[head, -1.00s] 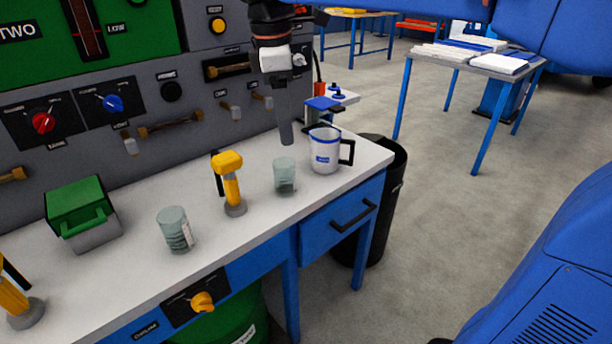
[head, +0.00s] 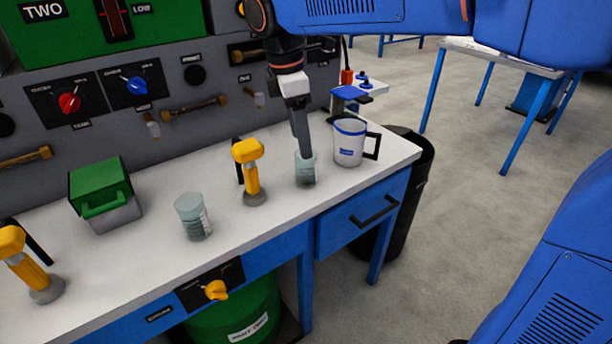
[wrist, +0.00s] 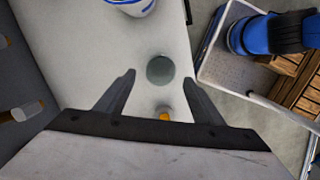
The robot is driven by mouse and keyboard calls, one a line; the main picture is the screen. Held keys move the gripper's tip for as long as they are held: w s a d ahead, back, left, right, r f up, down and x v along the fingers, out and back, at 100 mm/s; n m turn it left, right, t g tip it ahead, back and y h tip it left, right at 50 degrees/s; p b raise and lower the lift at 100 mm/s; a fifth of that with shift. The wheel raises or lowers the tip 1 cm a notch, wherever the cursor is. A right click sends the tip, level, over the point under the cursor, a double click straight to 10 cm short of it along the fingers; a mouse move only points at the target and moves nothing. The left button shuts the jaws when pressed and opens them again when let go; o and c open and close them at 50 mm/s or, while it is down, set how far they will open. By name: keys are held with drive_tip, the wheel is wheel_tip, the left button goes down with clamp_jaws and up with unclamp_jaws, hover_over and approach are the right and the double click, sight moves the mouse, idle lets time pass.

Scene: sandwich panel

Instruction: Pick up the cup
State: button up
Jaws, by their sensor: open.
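A white cup (head: 349,145) with a blue rim and a black handle stands upright near the right end of the bench. Its lower part shows at the top edge of the wrist view (wrist: 135,6).
A yellow-handled lever (head: 250,175) stands close left of the glass. Further left are a second glass (head: 194,218), a green-lidded box (head: 102,193) and another yellow lever (head: 32,265). A grey control panel (head: 110,125) rises behind. A black bin (head: 412,185) stands beyond the right end.

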sight(306, 169)
drive_tip(key=shift+w+d+f, duration=0.1)
drive_tip(key=shift+d+f, duration=0.1)
drive_tip(key=shift+f, duration=1.05)
drive_tip(key=shift+s+d+f, duration=0.1)
drive_tip(key=shift+d+f, duration=0.15)
drive_tip(key=shift+f, duration=1)
drive_tip(key=shift+w+d+f, duration=0.1)
drive_tip(key=shift+d+f, duration=0.1)
drive_tip(key=shift+f, duration=1.05)
drive_tip(key=c, duration=1.1)
